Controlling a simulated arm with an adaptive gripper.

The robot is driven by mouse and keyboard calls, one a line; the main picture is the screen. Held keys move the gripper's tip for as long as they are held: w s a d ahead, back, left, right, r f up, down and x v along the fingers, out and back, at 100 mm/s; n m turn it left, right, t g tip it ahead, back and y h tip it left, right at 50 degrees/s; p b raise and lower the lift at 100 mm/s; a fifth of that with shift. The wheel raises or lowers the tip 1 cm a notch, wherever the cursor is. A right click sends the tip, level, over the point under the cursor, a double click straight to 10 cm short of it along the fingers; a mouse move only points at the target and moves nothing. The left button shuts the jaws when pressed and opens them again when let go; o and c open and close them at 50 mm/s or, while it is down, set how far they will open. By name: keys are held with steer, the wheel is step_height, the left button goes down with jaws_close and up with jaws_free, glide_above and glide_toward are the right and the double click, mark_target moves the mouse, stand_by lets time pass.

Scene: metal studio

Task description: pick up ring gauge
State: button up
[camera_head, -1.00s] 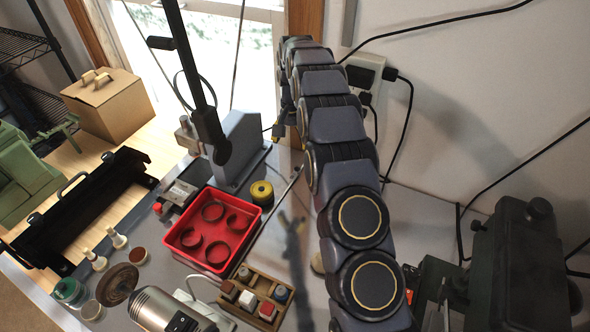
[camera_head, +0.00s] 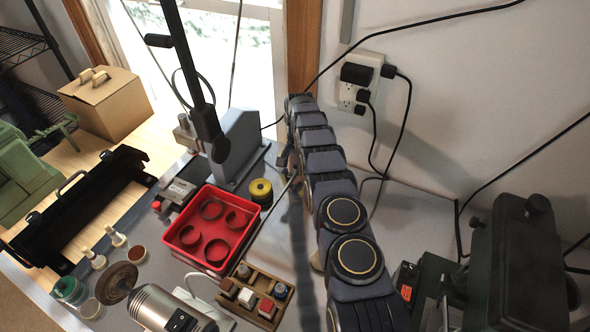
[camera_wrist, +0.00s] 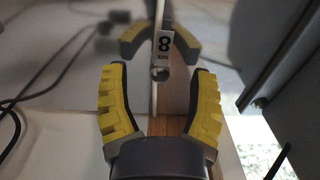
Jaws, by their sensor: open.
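My gripper (camera_wrist: 160,69) is open in the wrist view, its yellow ribbed fingers spread to left and right. A small metal piece (camera_wrist: 164,45) marked "8", with a round hole or ring at its near end, shows between and just beyond the fingertips. The fingers do not visibly close on it. I cannot tell for sure whether it is the ring gauge. In the head view, the gripper is small and partly hidden at the far end of my arm. Several dark rings lie apart in the red tray (camera_head: 184,257), left of my arm.
A wooden block holder (camera_head: 242,306) with coloured caps stands in front of the tray. A dark machine (camera_head: 515,265) is at right. A wall outlet (camera_head: 360,80) with cables is behind my arm.

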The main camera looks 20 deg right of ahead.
steer(key=shift+f, duration=0.55)
steer(key=c, duration=1)
steer(key=shift+o, duration=0.2)
steer(key=shift+r, duration=0.1)
